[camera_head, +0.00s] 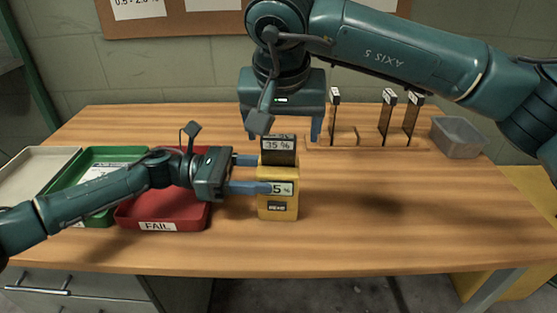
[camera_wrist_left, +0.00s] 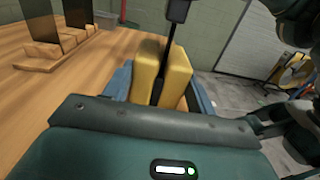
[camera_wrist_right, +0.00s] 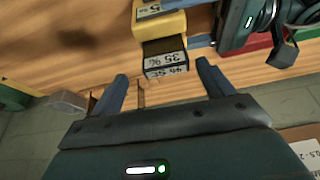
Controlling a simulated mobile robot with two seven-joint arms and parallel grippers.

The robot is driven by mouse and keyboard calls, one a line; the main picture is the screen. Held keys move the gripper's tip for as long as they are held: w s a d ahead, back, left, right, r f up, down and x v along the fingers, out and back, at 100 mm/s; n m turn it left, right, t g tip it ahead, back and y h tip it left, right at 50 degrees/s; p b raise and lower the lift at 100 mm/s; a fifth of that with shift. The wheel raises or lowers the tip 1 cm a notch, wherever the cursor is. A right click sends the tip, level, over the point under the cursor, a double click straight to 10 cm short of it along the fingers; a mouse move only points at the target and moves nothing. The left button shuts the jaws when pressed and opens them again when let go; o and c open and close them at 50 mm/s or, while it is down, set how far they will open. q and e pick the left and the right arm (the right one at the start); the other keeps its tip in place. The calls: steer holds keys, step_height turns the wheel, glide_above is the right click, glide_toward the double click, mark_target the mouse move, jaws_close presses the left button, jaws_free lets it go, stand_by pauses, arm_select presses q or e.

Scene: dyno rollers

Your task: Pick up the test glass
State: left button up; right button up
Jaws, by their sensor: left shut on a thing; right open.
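The test glass (camera_head: 279,153) is a dark pane with a white "35 %" label along its top. It stands upright in the slot of the yellow meter (camera_head: 277,210), whose display reads about "5 %", partly covered by a finger. My left gripper (camera_head: 257,174) is shut on the meter's body from the left; its fingers flank the yellow halves in the left wrist view (camera_wrist_left: 160,88). My right gripper (camera_head: 290,128) is open, pointing down above and behind the glass. In the right wrist view, the glass top (camera_wrist_right: 165,58) shows between and beyond its open fingers (camera_wrist_right: 162,84), apart from them.
A wooden rack (camera_head: 357,143) holding three more dark panes stands at the back right. A grey bin (camera_head: 458,138) is right of it. A red FAIL tray (camera_head: 170,212), a green tray (camera_head: 60,187) and a pale tray (camera_head: 22,170) are left. The table's front right is clear.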

mark_target(279, 137)
steer(key=x, duration=0.5)
steer(key=shift+a+f, duration=0.2)
steer(key=shift+a, duration=0.2)
steer(key=c, duration=1.1)
steer(key=shift+r, duration=0.1)
step_height(279, 137, up, 18)
arm_select(q)
steer(key=o, duration=0.9)
